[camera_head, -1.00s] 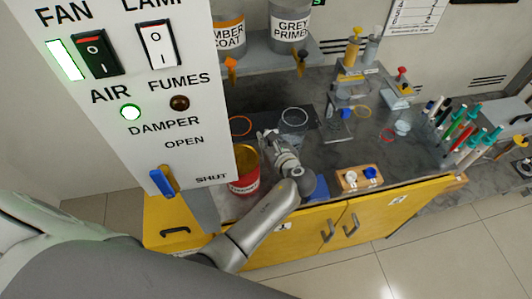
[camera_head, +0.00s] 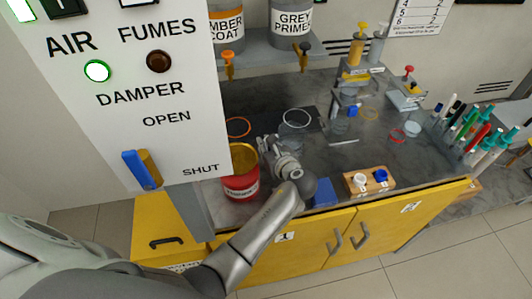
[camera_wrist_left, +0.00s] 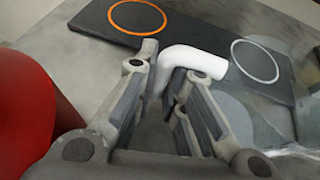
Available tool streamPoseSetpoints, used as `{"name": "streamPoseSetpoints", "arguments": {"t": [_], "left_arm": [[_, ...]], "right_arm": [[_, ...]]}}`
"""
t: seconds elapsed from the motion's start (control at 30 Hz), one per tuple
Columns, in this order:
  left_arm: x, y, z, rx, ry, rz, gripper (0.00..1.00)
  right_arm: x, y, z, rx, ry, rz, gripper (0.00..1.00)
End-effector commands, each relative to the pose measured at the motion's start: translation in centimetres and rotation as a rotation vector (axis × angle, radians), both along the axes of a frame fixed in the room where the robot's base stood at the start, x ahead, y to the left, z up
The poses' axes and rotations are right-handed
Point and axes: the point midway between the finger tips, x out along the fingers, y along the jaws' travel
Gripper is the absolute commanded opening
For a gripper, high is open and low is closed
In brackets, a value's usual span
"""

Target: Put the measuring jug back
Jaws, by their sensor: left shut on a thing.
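My left gripper (camera_head: 274,143) is low over the bench beside the red can. In the left wrist view, its two fingers (camera_wrist_left: 170,95) are closed on the white bent handle (camera_wrist_left: 192,62) of the measuring jug. The jug's clear body (camera_wrist_left: 245,118) shows faintly to the right of the fingers; its base is hidden, so I cannot tell whether it touches the bench. In the head view the clear jug (camera_head: 293,136) is faint, just beyond the gripper. A dark mat (camera_wrist_left: 190,42) behind it carries an orange ring and a white ring (camera_wrist_left: 255,62). My right gripper is not in view.
A red can (camera_head: 240,183) with a yellow inside stands close left of the gripper. A wooden block (camera_head: 369,181) with white and blue knobs sits at the front edge. Dispensers (camera_head: 355,60) and a pen rack (camera_head: 465,135) stand right. A control panel (camera_head: 130,100) blocks the left.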

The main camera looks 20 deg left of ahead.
Motion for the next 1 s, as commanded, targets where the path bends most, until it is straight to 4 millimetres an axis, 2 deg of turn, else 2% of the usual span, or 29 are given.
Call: {"name": "streamPoseSetpoints", "arguments": {"t": [0.03,0.43,0.47,0.6,1.0], "left_arm": [[0.03,-0.02,-0.43,-0.001,-0.003,0.000,0.00],[0.02,0.01,-0.44,0.001,-0.001,0.000,0.00],[-0.01,0.01,-0.49,0.001,0.001,0.000,0.13],[-0.01,0.01,-0.49,0.000,0.000,0.000,0.31],[0.00,0.00,-0.24,-0.001,-0.001,0.000,0.32]], "right_arm": [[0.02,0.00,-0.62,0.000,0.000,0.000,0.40],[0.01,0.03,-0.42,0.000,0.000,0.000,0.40],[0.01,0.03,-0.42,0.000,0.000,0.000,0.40],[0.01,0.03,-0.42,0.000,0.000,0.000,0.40],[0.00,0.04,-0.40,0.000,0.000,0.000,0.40]]}}
